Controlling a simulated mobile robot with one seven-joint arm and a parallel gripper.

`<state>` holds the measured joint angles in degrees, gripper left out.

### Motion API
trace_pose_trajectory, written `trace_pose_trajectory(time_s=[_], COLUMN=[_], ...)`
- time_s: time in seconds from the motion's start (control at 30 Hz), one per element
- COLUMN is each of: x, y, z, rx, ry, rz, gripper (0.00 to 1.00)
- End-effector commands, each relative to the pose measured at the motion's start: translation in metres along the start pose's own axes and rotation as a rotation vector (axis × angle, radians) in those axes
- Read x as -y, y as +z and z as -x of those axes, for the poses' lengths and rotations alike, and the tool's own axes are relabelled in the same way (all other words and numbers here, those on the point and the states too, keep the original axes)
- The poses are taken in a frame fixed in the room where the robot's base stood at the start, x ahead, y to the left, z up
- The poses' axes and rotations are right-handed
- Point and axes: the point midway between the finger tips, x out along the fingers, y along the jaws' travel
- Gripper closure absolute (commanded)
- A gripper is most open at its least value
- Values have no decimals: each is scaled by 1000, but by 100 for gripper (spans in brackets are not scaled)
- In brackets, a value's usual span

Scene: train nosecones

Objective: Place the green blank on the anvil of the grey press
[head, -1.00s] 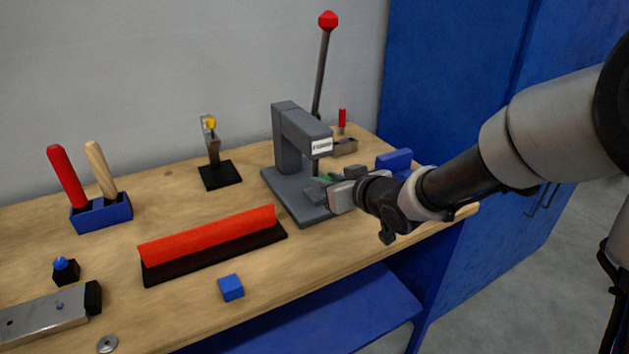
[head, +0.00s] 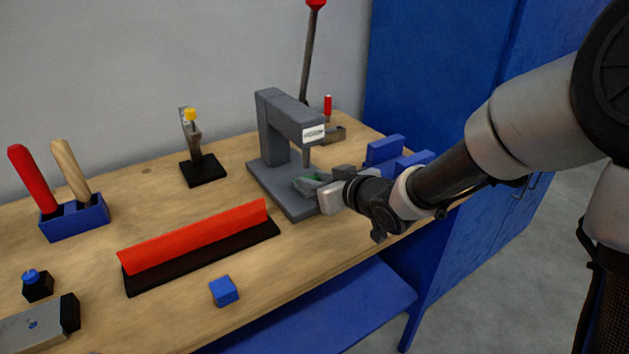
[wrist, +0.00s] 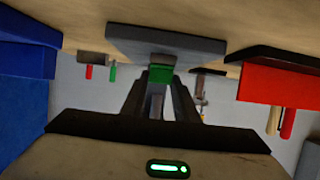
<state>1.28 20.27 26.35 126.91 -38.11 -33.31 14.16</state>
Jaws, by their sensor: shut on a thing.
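The grey press (head: 272,130) stands on the wooden bench with its base (head: 297,208) toward me and its ram above. My gripper (head: 312,184) is shut on the green blank (head: 306,179), low over the press base and under the arm of the press. In the wrist view, which is upside down, the green blank (wrist: 160,75) sits between my fingertips (wrist: 158,82), in front of a small grey block on the press base (wrist: 165,42). That block looks like the anvil. I cannot tell whether the blank touches it.
The press lever with its red knob (head: 316,3) rises behind. Blue blocks (head: 385,149) stand right of the press. A long red bar on a black base (head: 200,236) and a small blue cube (head: 224,291) lie left and in front. The bench between them is clear.

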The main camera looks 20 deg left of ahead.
Motion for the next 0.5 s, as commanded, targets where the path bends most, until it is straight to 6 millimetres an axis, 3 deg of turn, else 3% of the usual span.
trace_pose_trajectory(time_s=[0.03, 0.07, 0.17, 0.5], x=[0, 0, 0, 0], y=[3, 2, 2, -3], z=[-1, -1, -1, 1], rx=[0, 0, 0, 0], ry=[0, 0, 0, 0], rz=[0, 0, 0, 0], gripper=[98, 69, 54, 54])
